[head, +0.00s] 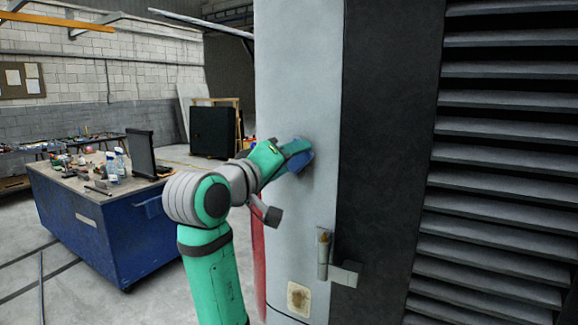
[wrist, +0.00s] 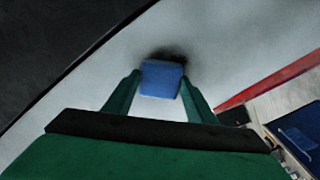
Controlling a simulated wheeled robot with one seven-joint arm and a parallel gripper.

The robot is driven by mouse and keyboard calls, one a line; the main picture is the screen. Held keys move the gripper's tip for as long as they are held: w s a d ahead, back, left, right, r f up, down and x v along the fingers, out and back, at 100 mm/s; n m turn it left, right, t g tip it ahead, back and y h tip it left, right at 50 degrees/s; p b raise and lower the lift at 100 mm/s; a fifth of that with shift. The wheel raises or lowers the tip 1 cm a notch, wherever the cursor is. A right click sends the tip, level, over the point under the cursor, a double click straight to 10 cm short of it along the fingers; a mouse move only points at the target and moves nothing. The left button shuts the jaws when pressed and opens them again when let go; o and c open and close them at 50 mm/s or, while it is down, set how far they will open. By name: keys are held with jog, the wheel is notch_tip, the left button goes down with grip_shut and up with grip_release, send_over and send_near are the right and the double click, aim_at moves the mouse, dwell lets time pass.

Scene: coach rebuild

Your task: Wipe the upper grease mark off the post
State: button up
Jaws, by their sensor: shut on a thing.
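My gripper (wrist: 160,98) is shut on a blue block-shaped wiping pad (wrist: 160,78). In the head view the blue pad (head: 300,161) is at the pale grey post (head: 297,80), at about mid-height of the picture; it looks to be against the surface, though exact contact is hard to tell. A dark smudge, the grease mark (wrist: 170,54), shows on the post just beyond the pad in the wrist view. The pad hides part of it. In the head view my gripper (head: 290,150) and the pad cover most of that spot. A brownish patch (head: 298,298) is low on the post.
A small bracket with a handle (head: 324,252) sticks out from the post below my gripper. A dark panel (head: 385,130) and slatted louvres (head: 505,150) are to the right. A blue workbench (head: 110,225) with bottles and tools stands at the left. Open floor lies around it.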

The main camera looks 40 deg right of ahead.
jog(key=r, duration=0.3)
jog(key=shift+s+r, duration=0.1)
jog(key=shift+s, duration=0.15)
jog(key=shift+w+d+f, duration=0.1)
jog(key=shift+f, duration=1.95)
jog(key=shift+w+f, duration=0.1)
jog(key=shift+f, duration=1.9)
jog(key=shift+s+f, duration=0.2)
jog(key=shift+f, duration=0.8)
